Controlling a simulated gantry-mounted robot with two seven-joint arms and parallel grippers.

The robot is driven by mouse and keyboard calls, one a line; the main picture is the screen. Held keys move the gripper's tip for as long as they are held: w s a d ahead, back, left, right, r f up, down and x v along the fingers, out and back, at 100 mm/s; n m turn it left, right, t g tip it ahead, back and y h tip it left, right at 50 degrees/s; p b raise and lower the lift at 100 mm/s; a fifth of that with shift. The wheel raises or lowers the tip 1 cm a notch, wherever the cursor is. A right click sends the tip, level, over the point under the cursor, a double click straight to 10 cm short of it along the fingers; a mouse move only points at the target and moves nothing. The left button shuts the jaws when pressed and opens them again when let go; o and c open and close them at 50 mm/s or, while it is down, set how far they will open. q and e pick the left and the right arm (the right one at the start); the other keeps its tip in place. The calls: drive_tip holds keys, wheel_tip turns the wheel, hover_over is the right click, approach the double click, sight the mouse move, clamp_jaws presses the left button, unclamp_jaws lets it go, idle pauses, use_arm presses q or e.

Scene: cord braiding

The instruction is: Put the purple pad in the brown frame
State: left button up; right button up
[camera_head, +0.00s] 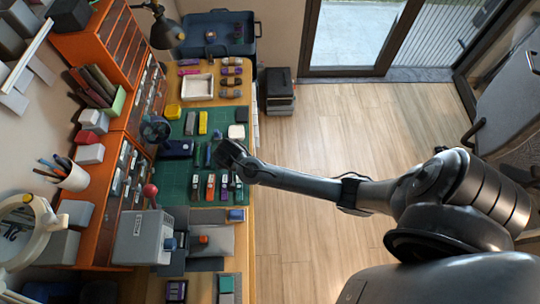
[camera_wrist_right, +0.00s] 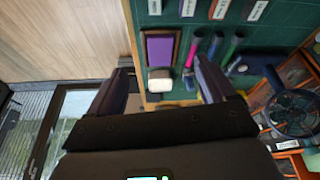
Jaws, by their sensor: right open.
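The purple pad (camera_wrist_right: 159,51) shows in the right wrist view as a flat rectangle on the green mat. The brown frame (camera_wrist_right: 177,45) shows as a thin border around it. The pad appears to lie inside this border; I cannot tell whether it sits fully flat. My right gripper (camera_wrist_right: 164,68) is open, with its two fingers apart and nothing visible between them. In the head view my right gripper (camera_head: 222,153) is over the right side of the mat and seems to hide the pad and frame. My left gripper is in neither view.
A white block (camera_wrist_right: 160,81) sits just beside the frame; it also shows in the head view (camera_head: 236,131). Several coloured tubes (camera_wrist_right: 216,47) lie beside the frame. A small fan (camera_head: 155,129) and a grey machine (camera_head: 140,238) stand to the left. The green mat (camera_head: 175,185) has some bare room.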

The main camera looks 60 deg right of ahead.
drive_tip(key=s+a+r+n+y, duration=0.1)
drive_tip(key=s+a+r+n, duration=0.1)
drive_tip(key=s, duration=0.5)
drive_tip(key=s+a+r+n+y, duration=0.1)
drive_tip(key=s+a+r+n, duration=0.1)
drive_tip(key=s+n, duration=0.3)
drive_tip(key=s+a+r+n+y, duration=0.1)
drive_tip(key=s+a+r+n, duration=0.1)
drive_tip(key=s, duration=0.7)
wheel_tip(320, 180, up, 2)
drive_tip(key=shift+s+r+n+t, duration=0.15)
drive_tip(key=shift+n+t, duration=0.25)
drive_tip(key=shift+n, duration=0.4)
drive_tip(key=shift+r, duration=0.1)
wheel_tip(320, 180, up, 22)
drive_tip(key=p, duration=2.2)
drive_tip(key=shift+f, duration=0.2)
drive_tip(key=shift+f, duration=0.1)
